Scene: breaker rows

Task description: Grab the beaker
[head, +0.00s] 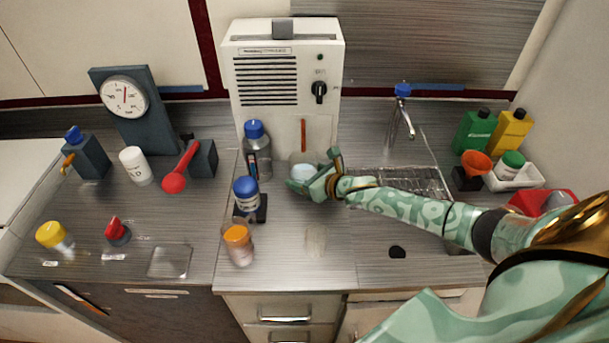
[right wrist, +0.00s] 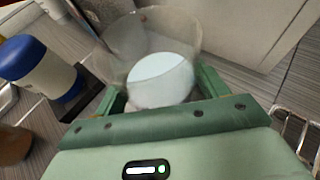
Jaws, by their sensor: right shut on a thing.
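The beaker (right wrist: 150,52) is a clear vessel with a pale blue-white content inside. In the right wrist view it stands between the two fingers of my right gripper (right wrist: 160,95), which is shut on it. In the head view the beaker (head: 302,171) is in front of the white cabinet unit, and my right gripper (head: 313,180) reaches it from the right. The gripper partly hides the beaker. I cannot tell whether the beaker still touches the counter. My left gripper is not in view.
A blue-capped jar (head: 246,194) stands close left of the beaker, also in the right wrist view (right wrist: 38,66). A blue-capped bottle (head: 257,150) is behind it and an orange-capped jar (head: 239,245) nearer. The white unit (head: 282,80) stands behind. A sink rack (head: 400,182) lies right.

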